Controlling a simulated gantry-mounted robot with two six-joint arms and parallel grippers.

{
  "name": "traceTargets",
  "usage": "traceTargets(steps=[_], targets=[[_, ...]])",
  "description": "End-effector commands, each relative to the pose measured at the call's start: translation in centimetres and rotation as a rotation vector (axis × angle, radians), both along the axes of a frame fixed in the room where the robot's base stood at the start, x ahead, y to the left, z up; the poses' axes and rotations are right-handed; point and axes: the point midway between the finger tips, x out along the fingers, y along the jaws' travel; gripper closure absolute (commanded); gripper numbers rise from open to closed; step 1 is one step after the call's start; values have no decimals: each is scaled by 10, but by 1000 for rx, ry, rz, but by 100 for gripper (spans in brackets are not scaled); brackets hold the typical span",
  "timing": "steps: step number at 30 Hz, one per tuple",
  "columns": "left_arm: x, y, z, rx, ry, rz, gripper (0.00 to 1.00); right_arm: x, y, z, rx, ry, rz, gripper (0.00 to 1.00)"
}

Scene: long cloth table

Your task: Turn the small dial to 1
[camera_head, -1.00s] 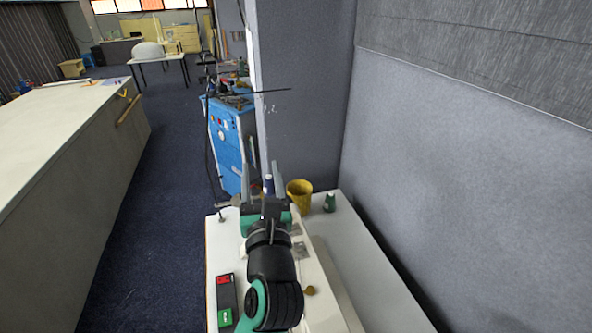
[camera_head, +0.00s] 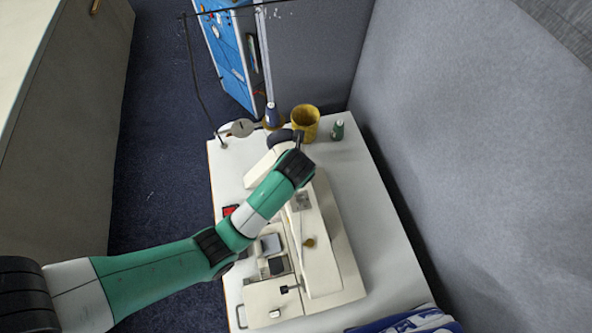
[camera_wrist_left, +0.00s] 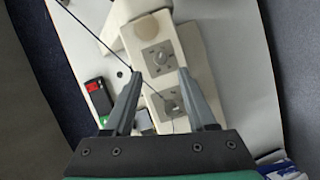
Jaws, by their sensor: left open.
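A cream sewing machine (camera_head: 318,250) lies on the white table. In the left wrist view its face (camera_wrist_left: 166,82) carries two dials on square grey plates: a larger-looking upper dial (camera_wrist_left: 156,59) and a smaller-looking lower dial (camera_wrist_left: 172,106). Their numbers are too small to read. My left gripper (camera_wrist_left: 159,74) is open and empty, its fingers pointing toward the machine, with both dials between or just beyond them in the picture. No contact is visible. My right gripper is not in view.
A yellow cup (camera_head: 305,122), a green spool (camera_head: 338,130) and a blue spool (camera_head: 272,115) stand beyond the machine. A black box with red and green buttons (camera_wrist_left: 97,95) lies left of it. A thin dark line crosses the wrist view. Blue fabric (camera_head: 410,322) lies at the front.

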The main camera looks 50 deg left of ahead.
Motion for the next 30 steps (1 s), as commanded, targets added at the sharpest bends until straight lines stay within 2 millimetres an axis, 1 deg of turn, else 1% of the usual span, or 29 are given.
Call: traceTargets(steps=[1, 3, 6, 11, 17, 18, 20, 21, 23, 27, 30], targets=[[2, 4, -12, 0, 3, 1, 43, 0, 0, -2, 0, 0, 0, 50], [6, 7, -25, 0, 4, 0, 43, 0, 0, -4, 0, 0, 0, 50], [10, 12, -39, 1, 2, 1, 43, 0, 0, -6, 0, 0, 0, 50], [14, 15, -48, 1, -1, 0, 43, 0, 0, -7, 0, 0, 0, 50], [14, 15, -48, 1, -2, 0, 43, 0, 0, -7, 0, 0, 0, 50], [14, 15, -48, 1, -2, 0, 45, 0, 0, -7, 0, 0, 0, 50], [14, 15, -48, 1, -2, -1, 56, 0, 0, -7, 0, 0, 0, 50], [14, 15, -48, 1, -2, -1, 63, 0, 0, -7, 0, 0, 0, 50], [14, 15, -48, 1, -2, -1, 74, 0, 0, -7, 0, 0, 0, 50], [14, 15, -48, 1, -2, -1, 99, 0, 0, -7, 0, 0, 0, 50], [14, 15, -48, 1, -2, -1, 100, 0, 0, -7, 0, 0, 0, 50]])
